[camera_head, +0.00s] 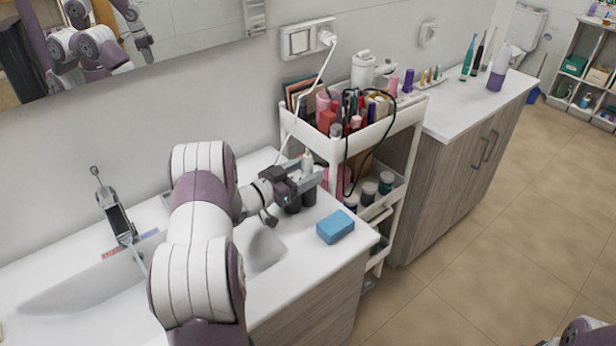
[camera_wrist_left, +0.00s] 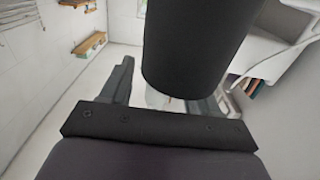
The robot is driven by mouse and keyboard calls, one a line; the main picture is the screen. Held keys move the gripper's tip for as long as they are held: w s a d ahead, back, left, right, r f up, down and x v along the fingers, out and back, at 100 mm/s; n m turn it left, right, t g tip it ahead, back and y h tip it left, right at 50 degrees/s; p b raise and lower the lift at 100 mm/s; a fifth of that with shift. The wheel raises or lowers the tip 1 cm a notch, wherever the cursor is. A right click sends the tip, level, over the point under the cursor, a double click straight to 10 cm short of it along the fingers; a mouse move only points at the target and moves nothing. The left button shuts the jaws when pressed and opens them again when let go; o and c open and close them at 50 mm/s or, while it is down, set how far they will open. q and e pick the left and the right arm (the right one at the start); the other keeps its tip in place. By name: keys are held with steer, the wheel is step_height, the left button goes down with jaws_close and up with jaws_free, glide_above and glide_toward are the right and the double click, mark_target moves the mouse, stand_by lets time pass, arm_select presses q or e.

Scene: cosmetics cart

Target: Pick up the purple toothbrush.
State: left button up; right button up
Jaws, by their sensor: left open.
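I cannot single out the purple toothbrush for certain. On the far counter (camera_head: 465,108) in the head view stand a teal brush-like item (camera_head: 468,60), slim dark ones beside it, and a white-and-purple upright item (camera_head: 495,78). My left gripper (camera_head: 314,177) is open over the near sink counter, far from that group, beside dark bottles (camera_head: 309,195) and the cart. In the left wrist view, a large black cylinder (camera_wrist_left: 195,45) stands very close beyond the open gripper (camera_wrist_left: 165,95) and hides much of the scene. I see no grip on it.
A white cart (camera_head: 383,133) full of cosmetics stands between the two counters, with a cable hanging over it. A blue sponge (camera_head: 336,227) lies on the sink counter near its front edge. The wall socket (camera_head: 304,40) has a plug.

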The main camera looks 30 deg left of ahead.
arm_select(q)
steer(key=shift+x, duration=0.8)
steer(key=shift+s+f, duration=0.1)
steer(key=shift+s, duration=0.05)
steer(key=shift+c, duration=0.9)
steer(key=c, duration=0.9)
